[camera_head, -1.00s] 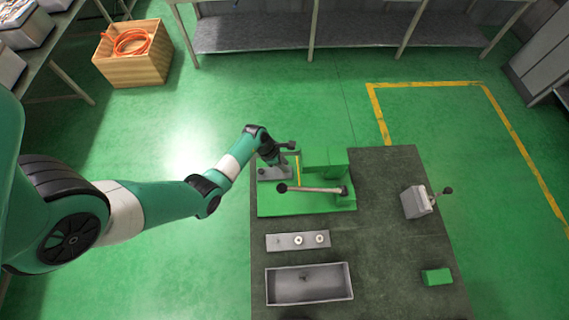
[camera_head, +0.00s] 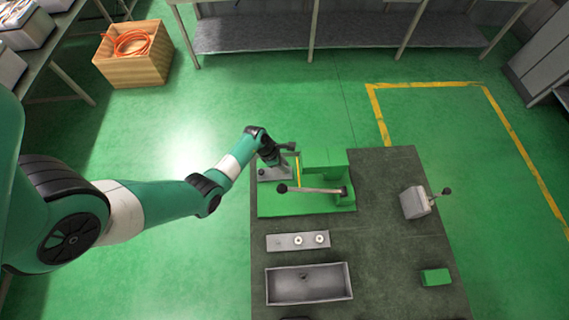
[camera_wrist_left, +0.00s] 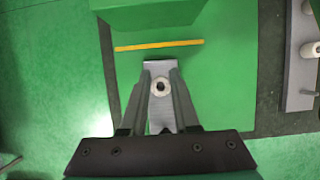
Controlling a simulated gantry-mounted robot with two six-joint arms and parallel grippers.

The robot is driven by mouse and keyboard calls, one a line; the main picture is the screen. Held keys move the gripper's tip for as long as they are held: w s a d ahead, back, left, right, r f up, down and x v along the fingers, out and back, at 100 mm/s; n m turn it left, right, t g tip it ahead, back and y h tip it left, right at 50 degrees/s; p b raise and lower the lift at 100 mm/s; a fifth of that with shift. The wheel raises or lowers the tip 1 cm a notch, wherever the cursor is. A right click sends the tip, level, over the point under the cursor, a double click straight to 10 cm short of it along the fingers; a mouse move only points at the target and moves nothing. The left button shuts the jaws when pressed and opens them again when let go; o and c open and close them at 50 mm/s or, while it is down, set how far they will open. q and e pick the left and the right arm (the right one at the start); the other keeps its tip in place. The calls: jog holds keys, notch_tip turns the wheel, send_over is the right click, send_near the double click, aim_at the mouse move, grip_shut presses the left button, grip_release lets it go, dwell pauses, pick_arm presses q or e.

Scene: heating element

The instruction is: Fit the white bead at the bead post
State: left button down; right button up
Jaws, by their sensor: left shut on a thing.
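My left gripper (camera_head: 276,160) is over the far left part of the green fixture (camera_head: 265,205). In the left wrist view its two fingers (camera_wrist_left: 161,84) are shut on a small white bead (camera_wrist_left: 160,87) with a hole in it. The bead is above a grey plate (camera_wrist_left: 160,66) on the fixture. The fingers hide the place under the bead, and I cannot tell whether it is around a post or above one. My right gripper is not in view.
A long lever (camera_head: 315,190) crosses the fixture. A grey box with a lever (camera_head: 415,203) and a green block (camera_head: 436,277) stand right.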

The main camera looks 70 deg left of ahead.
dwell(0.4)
pick_arm(q)
jog(key=shift+f+b, duration=1.1)
jog(key=shift+f, duration=0.5)
jog(key=c, duration=0.6)
grip_release()
jog(key=shift+r, duration=0.1)
jog(key=p+v, duration=0.5)
jog(key=v, duration=0.6)
jog(key=shift+s+r, duration=0.1)
jog(key=shift+r, duration=0.15)
